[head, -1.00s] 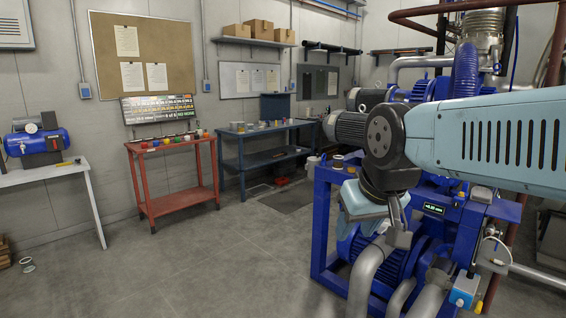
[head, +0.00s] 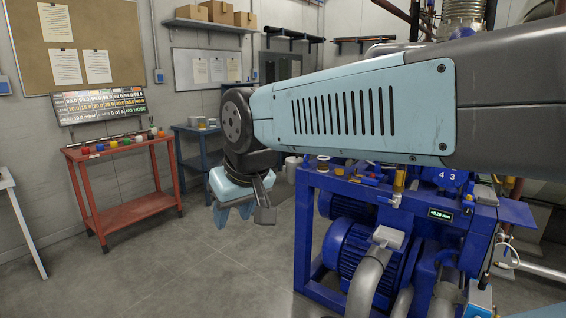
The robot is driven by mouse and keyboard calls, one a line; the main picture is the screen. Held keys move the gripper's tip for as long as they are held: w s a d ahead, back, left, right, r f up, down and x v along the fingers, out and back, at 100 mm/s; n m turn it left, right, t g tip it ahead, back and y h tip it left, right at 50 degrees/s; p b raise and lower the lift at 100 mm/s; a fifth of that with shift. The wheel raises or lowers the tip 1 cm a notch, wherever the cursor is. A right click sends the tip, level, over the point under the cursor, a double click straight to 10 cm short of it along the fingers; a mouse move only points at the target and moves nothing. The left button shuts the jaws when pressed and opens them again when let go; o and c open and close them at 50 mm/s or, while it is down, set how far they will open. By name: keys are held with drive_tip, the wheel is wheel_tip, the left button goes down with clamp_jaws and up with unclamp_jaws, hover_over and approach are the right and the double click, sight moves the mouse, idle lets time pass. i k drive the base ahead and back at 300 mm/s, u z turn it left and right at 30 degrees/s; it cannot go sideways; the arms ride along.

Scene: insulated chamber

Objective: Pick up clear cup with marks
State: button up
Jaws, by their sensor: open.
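I cannot make out a clear cup with marks for certain. A small pale cup-like container (head: 292,168) shows at the left edge of the blue machine, too small to show whether it is clear or marked. My gripper (head: 241,216) hangs down left of the blue machine, above open floor. Its jaws are open, and I see nothing between them. My arm spans the upper right and hides part of the blue workbench (head: 190,150) and what stands on it.
A red table (head: 120,212) with several small coloured items stands at the left. The blue machine (head: 305,235) with motors and pipes fills the right. A white table (head: 22,215) is cut off at the left edge. Grey floor (head: 190,280) between them is clear.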

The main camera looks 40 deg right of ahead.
sight(323, 162)
drive_tip(key=z, duration=0.25)
drive_tip(key=i, duration=1.05)
drive_tip(key=z, duration=0.95)
drive_tip(key=i, duration=0.6)
drive_tip(key=z, duration=0.4)
drive_tip(key=k, duration=0.75)
drive_tip(key=z, duration=0.25)
drive_tip(key=i, duration=0.75)
drive_tip(key=u, duration=0.15)
